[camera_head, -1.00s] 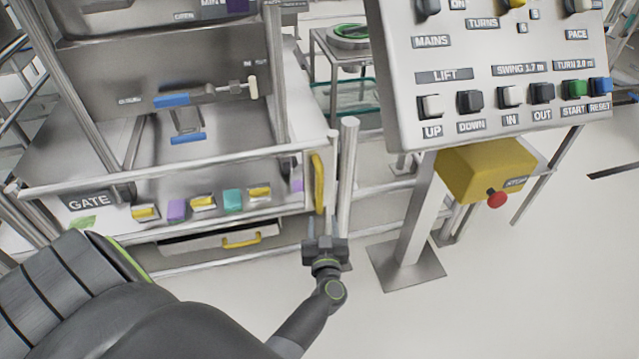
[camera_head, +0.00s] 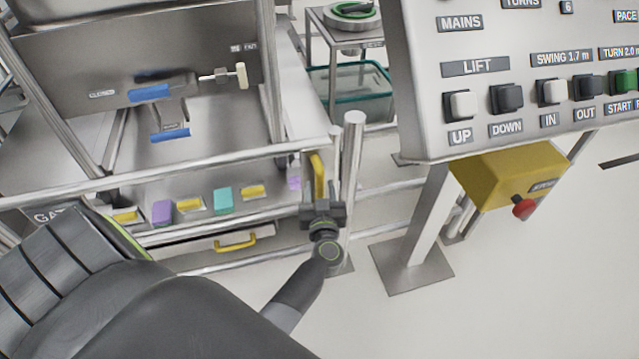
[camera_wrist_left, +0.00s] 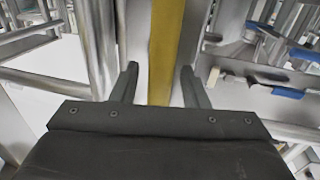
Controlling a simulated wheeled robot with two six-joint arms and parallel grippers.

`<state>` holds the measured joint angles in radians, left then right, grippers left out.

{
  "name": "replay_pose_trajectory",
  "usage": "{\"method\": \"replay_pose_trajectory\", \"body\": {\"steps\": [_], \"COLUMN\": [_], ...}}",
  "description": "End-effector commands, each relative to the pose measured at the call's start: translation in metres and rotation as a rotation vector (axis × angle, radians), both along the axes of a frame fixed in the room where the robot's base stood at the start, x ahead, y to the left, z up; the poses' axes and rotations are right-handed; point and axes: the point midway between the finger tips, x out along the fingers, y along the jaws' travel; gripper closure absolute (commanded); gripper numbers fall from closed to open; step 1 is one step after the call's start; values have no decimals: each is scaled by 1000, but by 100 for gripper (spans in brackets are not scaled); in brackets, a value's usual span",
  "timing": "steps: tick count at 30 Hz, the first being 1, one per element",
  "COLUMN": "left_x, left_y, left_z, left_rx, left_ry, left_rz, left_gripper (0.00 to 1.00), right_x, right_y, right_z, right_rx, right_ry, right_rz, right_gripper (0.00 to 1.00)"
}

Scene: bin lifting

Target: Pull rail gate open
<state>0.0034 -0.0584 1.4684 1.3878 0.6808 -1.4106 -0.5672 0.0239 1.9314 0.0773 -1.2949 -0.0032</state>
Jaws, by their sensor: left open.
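The rail gate (camera_head: 170,174) is a frame of metal rails across the front of the steel machine, with a partly hidden GATE label at its left. Its yellow vertical handle (camera_head: 318,176) is at the right end, beside an upright metal post (camera_head: 351,150). My left gripper (camera_head: 322,205) is at the lower part of the handle. In the left wrist view the yellow handle (camera_wrist_left: 166,45) runs between the two open fingers (camera_wrist_left: 158,85), with a gap visible on both sides. My right gripper is not in view.
A control panel (camera_head: 520,75) with several buttons stands at the right, with a yellow box and red stop knob (camera_head: 523,207) below. Its metal pedestal (camera_head: 412,240) rises from the floor. Coloured blocks (camera_head: 222,201) line the ledge behind the rails. Floor at lower right is clear.

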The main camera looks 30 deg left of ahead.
Motion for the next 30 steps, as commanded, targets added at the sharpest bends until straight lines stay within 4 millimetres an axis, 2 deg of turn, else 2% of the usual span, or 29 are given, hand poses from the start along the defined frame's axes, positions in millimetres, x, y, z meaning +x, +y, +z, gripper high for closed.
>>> {"method": "replay_pose_trajectory", "body": {"steps": [12, 21, 30], "left_x": [1, 1, 0], "left_y": [1, 1, 1], "left_z": [0, 0, 0], "left_rx": [-1, -1, -1], "left_ry": [1, 1, 1], "left_rz": [0, 0, 0], "left_gripper": [60, 100, 100], "right_x": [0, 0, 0], "right_y": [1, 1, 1], "right_z": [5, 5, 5], "right_rx": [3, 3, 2], "right_ry": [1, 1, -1], "right_rz": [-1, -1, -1], "right_gripper": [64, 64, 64]}}
